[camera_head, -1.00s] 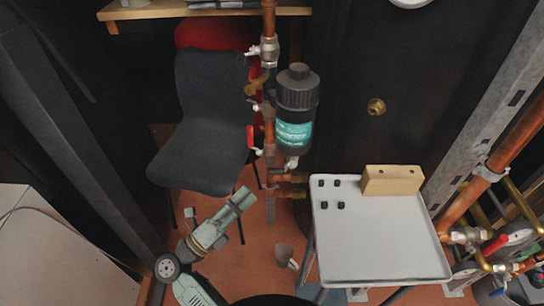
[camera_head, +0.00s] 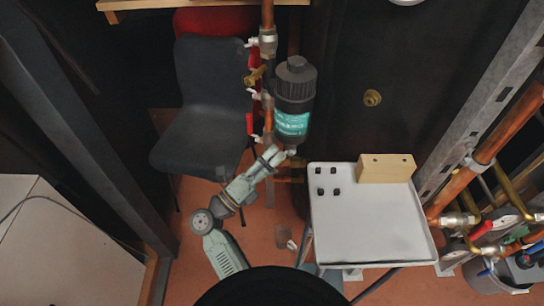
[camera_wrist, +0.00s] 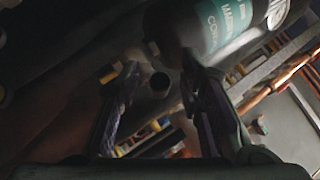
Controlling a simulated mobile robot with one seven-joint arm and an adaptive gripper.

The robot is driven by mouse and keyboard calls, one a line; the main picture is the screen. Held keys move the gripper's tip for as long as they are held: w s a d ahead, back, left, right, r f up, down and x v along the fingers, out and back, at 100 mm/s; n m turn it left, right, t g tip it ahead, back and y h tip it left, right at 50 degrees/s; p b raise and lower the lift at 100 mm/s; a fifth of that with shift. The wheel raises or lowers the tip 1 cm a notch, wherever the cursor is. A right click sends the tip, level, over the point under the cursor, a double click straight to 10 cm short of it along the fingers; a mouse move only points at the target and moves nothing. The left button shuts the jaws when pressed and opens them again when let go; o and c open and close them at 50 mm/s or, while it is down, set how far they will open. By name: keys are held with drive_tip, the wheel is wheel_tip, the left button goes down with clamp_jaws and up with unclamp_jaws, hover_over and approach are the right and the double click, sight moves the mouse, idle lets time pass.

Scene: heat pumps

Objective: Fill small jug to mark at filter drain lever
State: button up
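The black filter (camera_head: 295,95) with a teal label hangs on the copper pipe at centre. Its small white drain lever (camera_head: 291,153) is at its lower end, partly hidden by my gripper. My gripper (camera_head: 277,153) is raised just below the filter's bottom. In the wrist view, its two fingers (camera_wrist: 160,72) are apart, with the filter body (camera_wrist: 200,25) above them and a dark round end (camera_wrist: 160,82) showing between them. Contact with the lever cannot be told. The small jug (camera_head: 283,238) stands on the floor below, apart from my gripper.
A white tray table (camera_head: 370,230) with a wooden block (camera_head: 386,168) and several small black pieces is right of the filter. A dark chair (camera_head: 205,100) stands behind left. Pipes and a grey bucket (camera_head: 490,275) are at right. A metal post (camera_head: 85,130) is at left.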

clamp_jaws()
drive_tip(key=shift+f, duration=0.15)
idle(0.4)
drive_tip(key=shift+d+f+n+t+b, duration=0.1)
drive_tip(key=shift+f+n+t+b, duration=0.25)
drive_tip(key=shift+b, duration=0.55)
drive_tip(key=n+t+b, duration=0.2)
drive_tip(key=f+n+t+y+b, duration=0.1)
drive_tip(key=n+t+b, duration=0.1)
drive_tip(key=n+b, duration=0.1)
drive_tip(key=f+n+t+y+b, duration=0.1)
drive_tip(key=n+t+b, duration=0.1)
drive_tip(key=n+t, duration=0.1)
drive_tip(key=shift+d+b, duration=0.3)
drive_tip(key=shift+b, duration=0.1)
drive_tip(key=shift+y, duration=0.3)
drive_tip(key=shift+n, duration=0.25)
